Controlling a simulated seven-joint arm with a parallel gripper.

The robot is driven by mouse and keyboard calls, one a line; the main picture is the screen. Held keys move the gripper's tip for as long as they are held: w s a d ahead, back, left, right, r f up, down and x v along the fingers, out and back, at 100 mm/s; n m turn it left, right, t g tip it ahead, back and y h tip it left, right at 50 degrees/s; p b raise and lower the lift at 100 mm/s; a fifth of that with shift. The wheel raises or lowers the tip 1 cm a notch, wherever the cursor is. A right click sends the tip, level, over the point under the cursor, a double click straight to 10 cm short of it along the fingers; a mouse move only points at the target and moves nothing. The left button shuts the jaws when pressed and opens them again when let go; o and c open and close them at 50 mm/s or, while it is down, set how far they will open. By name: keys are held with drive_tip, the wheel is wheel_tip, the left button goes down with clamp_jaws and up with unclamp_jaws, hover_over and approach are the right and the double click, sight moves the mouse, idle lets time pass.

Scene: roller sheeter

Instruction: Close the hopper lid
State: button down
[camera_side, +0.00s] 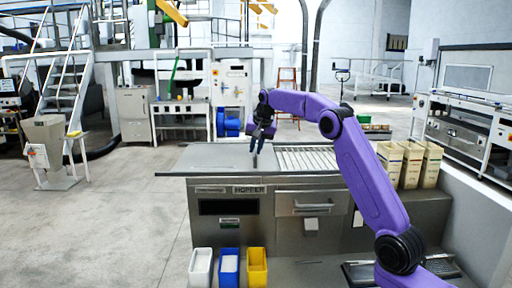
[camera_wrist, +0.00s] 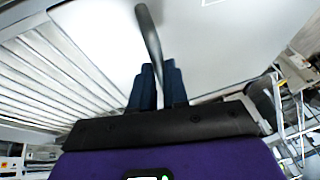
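The machine marked HOPPER (camera_side: 248,189) stands in the middle of the side view. Its left top is a flat grey metal plate (camera_side: 205,160); I cannot tell surely whether this is the lid or how far any lid stands open. My gripper (camera_side: 257,146) is above the plate, just left of the rollers, pointing down. In the wrist view, a thin grey bar (camera_wrist: 149,32), which looks like a handle, runs between the two dark blue fingers of my gripper (camera_wrist: 159,70). The fingers are close together and appear shut on it. The bar's lower end is hidden behind my gripper.
A roller bed (camera_side: 306,158) lies right of the plate. White, blue and yellow bins (camera_side: 257,267) stand at the machine's front. Tan boxes (camera_side: 410,165) stand at the right end. The air above the plate's left part is clear.

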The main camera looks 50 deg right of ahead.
drive_tip(key=shift+d, duration=0.1)
drive_tip(key=s+d, duration=2.1)
drive_tip(key=shift+s, duration=0.1)
drive_tip(key=c, duration=1.2)
unclamp_jaws()
drive_tip(key=shift+o, duration=0.4)
drive_tip(key=shift+a+r, duration=0.1)
drive_tip(key=v, duration=1.7)
